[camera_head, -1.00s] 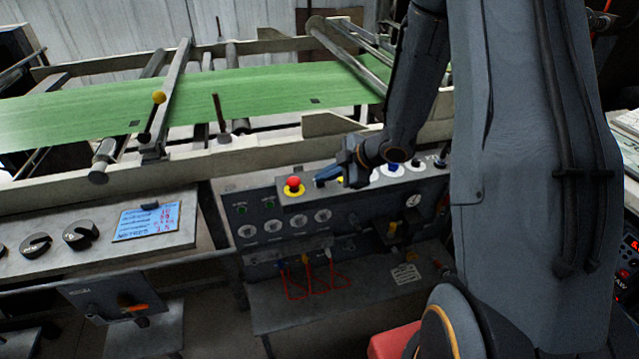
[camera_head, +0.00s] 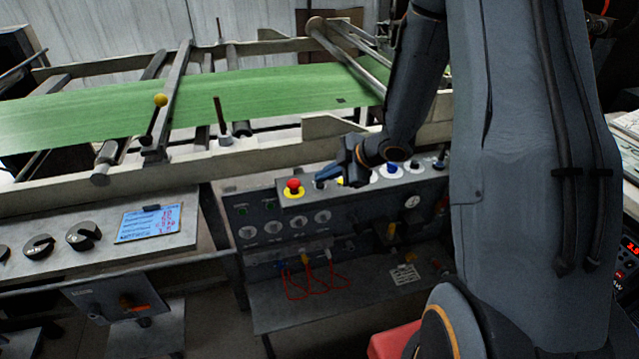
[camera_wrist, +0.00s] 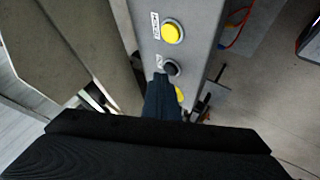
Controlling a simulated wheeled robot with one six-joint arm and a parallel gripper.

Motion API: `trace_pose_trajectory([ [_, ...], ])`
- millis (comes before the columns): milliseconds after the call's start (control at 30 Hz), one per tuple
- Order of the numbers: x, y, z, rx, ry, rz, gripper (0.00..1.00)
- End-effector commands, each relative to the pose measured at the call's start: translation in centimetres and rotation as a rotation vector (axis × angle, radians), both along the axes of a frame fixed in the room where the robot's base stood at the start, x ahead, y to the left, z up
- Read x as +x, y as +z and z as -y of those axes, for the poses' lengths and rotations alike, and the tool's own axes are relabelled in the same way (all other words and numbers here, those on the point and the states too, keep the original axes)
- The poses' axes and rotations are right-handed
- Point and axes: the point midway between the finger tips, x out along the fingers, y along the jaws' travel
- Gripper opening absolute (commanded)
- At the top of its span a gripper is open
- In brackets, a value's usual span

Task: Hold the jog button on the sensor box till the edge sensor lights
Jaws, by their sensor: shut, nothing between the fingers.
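The sensor box (camera_head: 330,235) is a dark grey panel below the machine frame. On its top edge sit a red mushroom button (camera_head: 293,186) on a yellow base, a black button (camera_head: 320,184) and a yellow button (camera_head: 341,181). My gripper (camera_head: 318,174) is shut and empty, with its blue fingertips at the black button. In the wrist view the fingertips (camera_wrist: 160,78) overlap the edge of the black button (camera_wrist: 172,68); I cannot tell how far it is pressed. Small green squares (camera_head: 241,210) show on the panel front; a lit edge sensor lamp cannot be made out.
A green web (camera_head: 250,92) with a small dark mark (camera_head: 340,100) runs over rollers behind the box. A beige frame rail (camera_head: 200,165) lies just behind the buttons. Red cables (camera_head: 310,285) hang from the box front. A knob console (camera_head: 180,235) stands left.

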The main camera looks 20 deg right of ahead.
Motion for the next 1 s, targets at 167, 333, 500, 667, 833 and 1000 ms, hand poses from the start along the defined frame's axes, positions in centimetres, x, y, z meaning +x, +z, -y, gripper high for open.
trace_pose_trajectory([
  [167,0.0,0.8,0.0,0.000,0.000,0.000,0.00],
  [333,0.0,0.7,0.0,0.000,0.000,0.000,0.00],
  [500,0.0,0.8,0.0,0.000,0.000,0.000,0.00],
  [667,0.0,1.8,0.0,0.000,-0.001,0.001,0.00],
  [833,-0.1,3.3,0.0,0.000,-0.001,0.001,0.00],
  [1000,-0.1,4.8,0.0,0.000,-0.001,0.001,0.00],
])
